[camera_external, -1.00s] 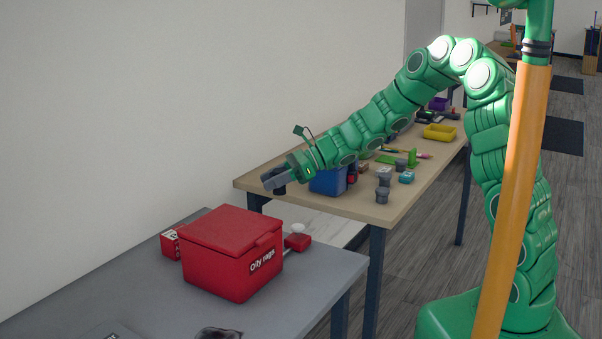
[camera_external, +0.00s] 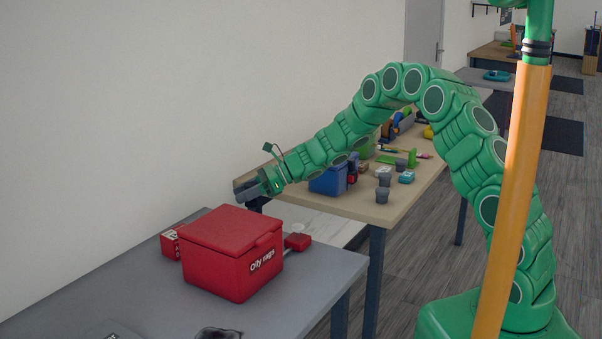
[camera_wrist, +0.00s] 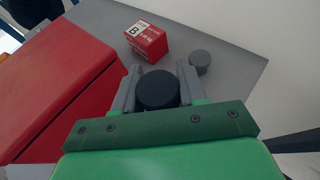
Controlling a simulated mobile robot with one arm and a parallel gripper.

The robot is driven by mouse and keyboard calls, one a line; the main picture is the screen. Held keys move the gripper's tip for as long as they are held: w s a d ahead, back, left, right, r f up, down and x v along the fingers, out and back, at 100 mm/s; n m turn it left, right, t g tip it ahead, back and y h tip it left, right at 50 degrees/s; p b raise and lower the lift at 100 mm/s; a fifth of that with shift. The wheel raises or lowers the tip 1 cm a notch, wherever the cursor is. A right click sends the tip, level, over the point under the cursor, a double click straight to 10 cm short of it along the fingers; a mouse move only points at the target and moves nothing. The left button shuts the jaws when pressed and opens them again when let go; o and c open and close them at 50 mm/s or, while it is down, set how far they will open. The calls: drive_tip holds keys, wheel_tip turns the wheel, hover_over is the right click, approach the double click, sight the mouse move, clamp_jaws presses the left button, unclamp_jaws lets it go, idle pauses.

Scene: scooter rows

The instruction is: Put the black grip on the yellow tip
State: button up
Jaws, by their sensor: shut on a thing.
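My gripper (camera_wrist: 154,80) is shut on a round black piece, which looks like the black grip (camera_wrist: 157,90), seen end-on between the two grey fingers in the wrist view. In the external view my gripper (camera_external: 246,192) is held above and behind the red box, near the left corner of the wooden table. The black grip is hard to make out there. I cannot make out the yellow tip in either view.
A red "Oily rags" box (camera_external: 233,270) stands on the grey table (camera_external: 310,285). A small red-and-white box (camera_wrist: 146,40) and a grey cylinder (camera_wrist: 200,62) are on that table beyond the fingers. A blue bin (camera_external: 328,182) and grey cups (camera_external: 382,194) stand on the wooden table.

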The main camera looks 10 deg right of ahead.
drive_tip(key=shift+w+a+f, duration=0.25)
drive_tip(key=shift+w+f, duration=0.1)
drive_tip(key=shift+f, duration=0.1)
drive_tip(key=shift+w+a+f, duration=0.25)
drive_tip(key=shift+w+f, duration=0.05)
drive_tip(key=shift+f, duration=0.15)
drive_tip(key=shift+w+a+f, duration=0.25)
drive_tip(key=shift+f, duration=1.65)
drive_tip(key=shift+f, duration=0.1)
drive_tip(key=o, duration=1.1)
drive_tip(key=shift+f, duration=0.1)
drive_tip(key=shift+c, duration=0.2)
drive_tip(key=shift+d+r, duration=0.3)
drive_tip(key=v, duration=1.1)
drive_tip(key=shift+d, duration=0.25)
